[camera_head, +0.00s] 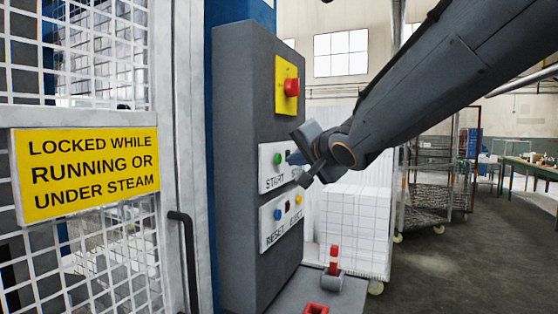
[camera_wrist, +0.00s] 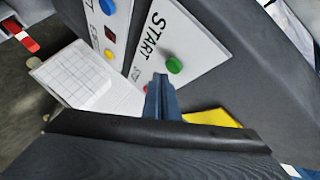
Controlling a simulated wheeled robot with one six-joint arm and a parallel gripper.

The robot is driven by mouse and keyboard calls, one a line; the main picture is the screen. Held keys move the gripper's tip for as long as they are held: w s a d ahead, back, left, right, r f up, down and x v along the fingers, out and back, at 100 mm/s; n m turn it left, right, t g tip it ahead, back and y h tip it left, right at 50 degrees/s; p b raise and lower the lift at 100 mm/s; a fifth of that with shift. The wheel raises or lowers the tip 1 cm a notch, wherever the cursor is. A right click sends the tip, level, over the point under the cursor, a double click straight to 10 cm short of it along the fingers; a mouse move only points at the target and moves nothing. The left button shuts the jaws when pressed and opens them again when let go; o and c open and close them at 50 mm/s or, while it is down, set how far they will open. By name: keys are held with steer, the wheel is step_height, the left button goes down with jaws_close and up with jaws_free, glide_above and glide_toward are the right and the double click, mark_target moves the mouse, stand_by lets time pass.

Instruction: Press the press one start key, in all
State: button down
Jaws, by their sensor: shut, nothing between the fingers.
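The green START key (camera_head: 277,158) sits on a white label plate on the front of a grey control box (camera_head: 240,130). In the wrist view the green key (camera_wrist: 174,65) stands beside the printed word START. In the wrist view the fingertips (camera_wrist: 160,80) point at the panel, just beside and below the key. Whether they touch the panel I cannot tell. My gripper hides the rest of the upper label plate in the head view.
A red stop button (camera_head: 291,87) on a yellow plate is above. A blue RESET key (camera_head: 277,214) and a yellow EJECT key (camera_head: 298,199) are below. A mesh guard door with a yellow sign (camera_head: 88,170) stands left. A red-handled part (camera_head: 333,262) is low beside the box.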

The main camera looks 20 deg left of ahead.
steer(key=shift+a, duration=0.2)
steer(key=shift+a, duration=0.25)
